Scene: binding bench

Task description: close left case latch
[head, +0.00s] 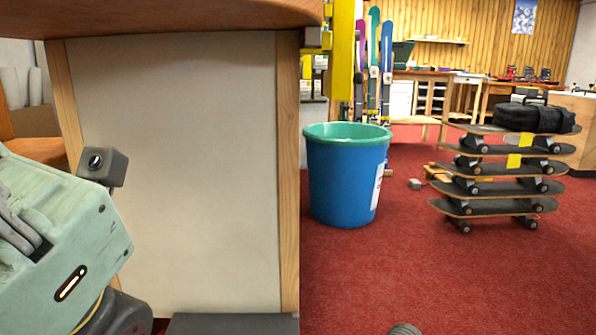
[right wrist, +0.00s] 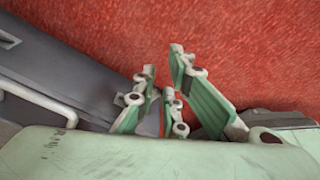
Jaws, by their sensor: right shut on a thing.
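A dark grey case (right wrist: 75,75) lies on the red carpet in the right wrist view, running from the upper left towards my right gripper (right wrist: 163,62). The gripper's green fingers are at the case's near right end, closed in with a small gap between the tips. They are shut on a part of the case there; the held part is mostly hidden, and I cannot tell if it is the latch. A flat dark grey surface (head: 232,324), perhaps the same case, shows at the bottom of the head view. My left gripper's fingers are not in view.
A white panel with wooden edges (head: 175,170) stands close in front at the left. A blue bin (head: 345,180) with a green rim stands beside it. Stacked skateboards (head: 500,207) with a black bag (head: 535,118) on top stand at right.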

